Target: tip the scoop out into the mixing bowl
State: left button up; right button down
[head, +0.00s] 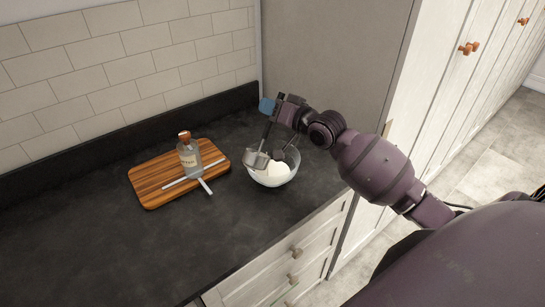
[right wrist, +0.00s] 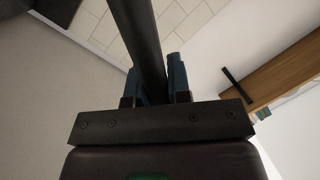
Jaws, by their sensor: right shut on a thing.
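The clear glass mixing bowl (head: 289,178) stands on the dark counter in the head view, with a rounded white heap inside. My right gripper (head: 268,113) is above the bowl, shut on the dark handle of the scoop. The metal scoop head (head: 256,159) hangs low at the bowl's left rim, with the handle slanting up to the gripper. I cannot tell whether it touches the rim or holds anything. In the right wrist view, the blue fingers (right wrist: 160,82) close around the dark handle (right wrist: 138,35). My left gripper is out of view.
A tall grey panel (head: 330,50) stands behind the bowl. The front left counter (head: 90,250) is clear.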

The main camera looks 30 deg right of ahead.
pick_arm(q)
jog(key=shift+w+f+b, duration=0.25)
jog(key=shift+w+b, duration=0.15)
jog(key=shift+b, duration=0.45)
pick_arm(e)
jog(key=shift+w+d+f+m, duration=0.1)
jog(key=shift+w+d+m, duration=0.1)
jog(key=shift+d+m, duration=0.25)
jog(key=shift+w+d+m, duration=0.15)
jog(key=shift+d+m, duration=0.1)
jog(key=shift+d, duration=0.3)
pick_arm(q)
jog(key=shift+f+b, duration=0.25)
jog(key=shift+b, duration=0.05)
pick_arm(e)
jog(key=shift+d+f, duration=0.1)
jog(key=shift+d, duration=0.15)
